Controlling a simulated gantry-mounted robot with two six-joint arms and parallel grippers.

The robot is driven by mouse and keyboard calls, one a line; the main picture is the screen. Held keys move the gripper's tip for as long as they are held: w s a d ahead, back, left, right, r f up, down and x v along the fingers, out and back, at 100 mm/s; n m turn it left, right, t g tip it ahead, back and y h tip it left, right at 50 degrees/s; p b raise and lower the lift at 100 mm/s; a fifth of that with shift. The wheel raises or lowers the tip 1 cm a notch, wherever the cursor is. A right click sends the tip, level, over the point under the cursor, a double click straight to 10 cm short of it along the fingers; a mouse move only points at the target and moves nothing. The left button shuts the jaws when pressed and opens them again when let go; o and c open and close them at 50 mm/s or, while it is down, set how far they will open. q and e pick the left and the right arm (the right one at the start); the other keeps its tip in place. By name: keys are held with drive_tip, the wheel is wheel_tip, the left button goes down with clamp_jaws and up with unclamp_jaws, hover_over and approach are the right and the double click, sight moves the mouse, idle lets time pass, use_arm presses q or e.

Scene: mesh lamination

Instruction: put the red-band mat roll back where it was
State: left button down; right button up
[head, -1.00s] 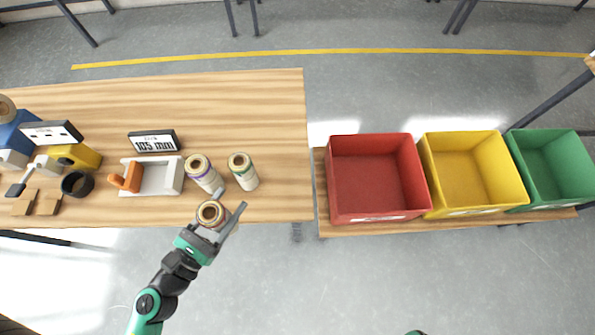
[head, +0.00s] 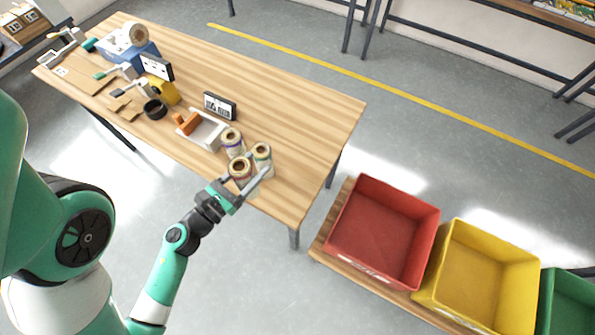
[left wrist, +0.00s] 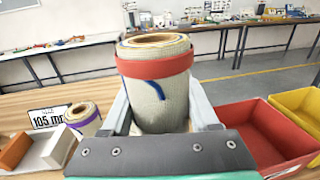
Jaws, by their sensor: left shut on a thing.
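My left gripper (head: 246,183) is shut on the red-band mat roll (left wrist: 155,95), a pale woven roll with a red band near its top and a blue mark below. The roll stands upright between the fingers in the left wrist view. In the head view the same roll (head: 240,168) is at the table's front edge; I cannot tell whether it touches the top. The purple-band roll (head: 233,142) stands just behind it, and the green-band roll (head: 262,153) stands to its right, close to a finger. My right gripper is not in view.
Left of the rolls are a white tray with an orange piece (head: 209,133), a 105 mm sign (head: 220,106) and a black ring (head: 155,109). A red bin (head: 383,230) and yellow bin (head: 478,275) stand on a lower bench. The table's (head: 300,110) back right is clear.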

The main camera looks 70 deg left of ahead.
use_arm(q)
drive_tip(key=w+a+f+b, duration=0.1)
drive_tip(key=w+f+b, duration=0.5)
drive_tip(key=w+f, duration=0.3)
drive_tip(key=w, duration=0.3)
drive_tip(key=shift+w+a, duration=0.4)
drive_tip(key=f+b, duration=0.2)
drive_tip(key=f, duration=0.1)
drive_tip(key=f+b, duration=0.1)
drive_tip(key=b, duration=0.1)
drive_tip(key=shift+w+f, duration=0.15)
drive_tip(key=shift+w, duration=0.15)
drive_tip(key=shift+c, duration=0.7)
unclamp_jaws()
